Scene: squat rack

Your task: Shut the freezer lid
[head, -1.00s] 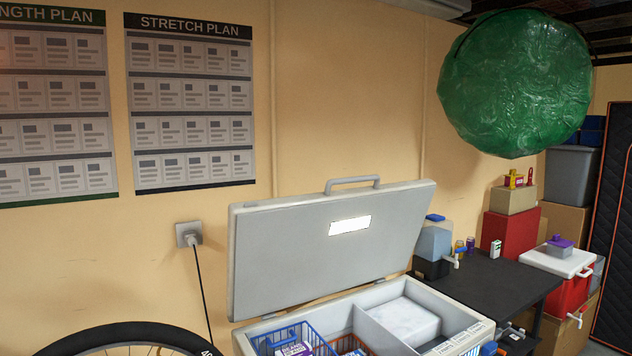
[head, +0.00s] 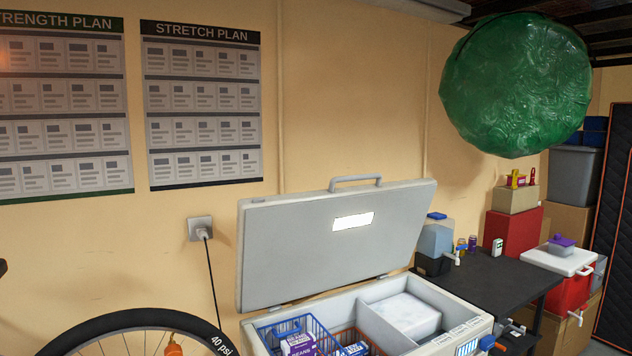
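The freezer lid (head: 300,245) stands open in the head view, tilted up and leaning back toward the wall. A handle (head: 355,181) runs along its upper edge, and a bright white panel shows on its inner face. The white freezer chest (head: 455,338) is below it, cut off by the bottom edge of the picture. Inside are a blue wire basket (head: 268,334) with packages and a pale block-like raised part (head: 405,314). My gripper is not in view.
A bicycle wheel (head: 75,335) stands left of the freezer. A dark table (head: 500,278) with jars and a dispenser is on the right, near a red cooler (head: 568,300). A big green round object (head: 515,85) hangs at upper right. A cord hangs from the wall outlet (head: 200,229).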

